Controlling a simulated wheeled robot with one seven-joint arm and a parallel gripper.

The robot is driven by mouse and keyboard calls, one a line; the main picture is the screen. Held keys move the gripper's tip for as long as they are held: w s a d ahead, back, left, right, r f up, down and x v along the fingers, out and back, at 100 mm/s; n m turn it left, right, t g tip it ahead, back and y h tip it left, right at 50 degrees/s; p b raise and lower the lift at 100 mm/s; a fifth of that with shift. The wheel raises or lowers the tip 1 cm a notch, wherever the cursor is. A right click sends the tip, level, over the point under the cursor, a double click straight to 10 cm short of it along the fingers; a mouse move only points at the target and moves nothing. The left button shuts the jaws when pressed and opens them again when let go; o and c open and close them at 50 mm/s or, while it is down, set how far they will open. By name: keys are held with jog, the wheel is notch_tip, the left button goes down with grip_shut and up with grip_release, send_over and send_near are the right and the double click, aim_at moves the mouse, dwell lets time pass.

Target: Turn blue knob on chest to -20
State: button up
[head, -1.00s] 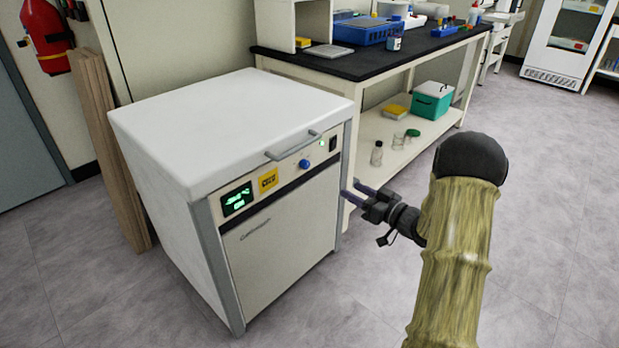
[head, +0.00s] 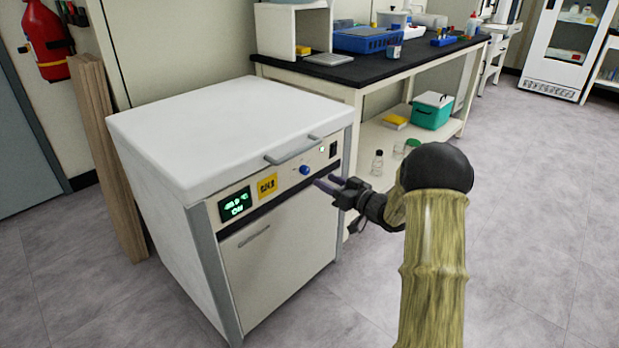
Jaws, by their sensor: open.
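The white chest (head: 285,255) stands left of centre with its lid closed. The blue knob (head: 305,169) is on its front panel, right of a yellow label (head: 267,185) and a display (head: 236,205) with green digits. The display text is too small to read surely; it looks like a minus temperature with "ON" below. My gripper (head: 324,182) is open and empty. Its fingers point left at the panel, just right of and slightly below the knob in the picture. I cannot tell whether they touch the panel; the knob is not between them.
The lid handle (head: 293,150) juts out above the knob. A black-topped bench (head: 375,68) with blue trays stands behind, with a green box (head: 432,112) and bottles on its lower shelf. Wooden boards (head: 110,170) lean at the left. The floor in front is clear.

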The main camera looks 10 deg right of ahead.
aim_at(307, 171)
jog(key=b+x, duration=0.2)
jog(key=x, duration=0.5)
jog(key=shift+f, duration=0.15)
jog(key=shift+w+a, duration=0.2)
jog(key=shift+w, duration=0.1)
jog(key=c, duration=1)
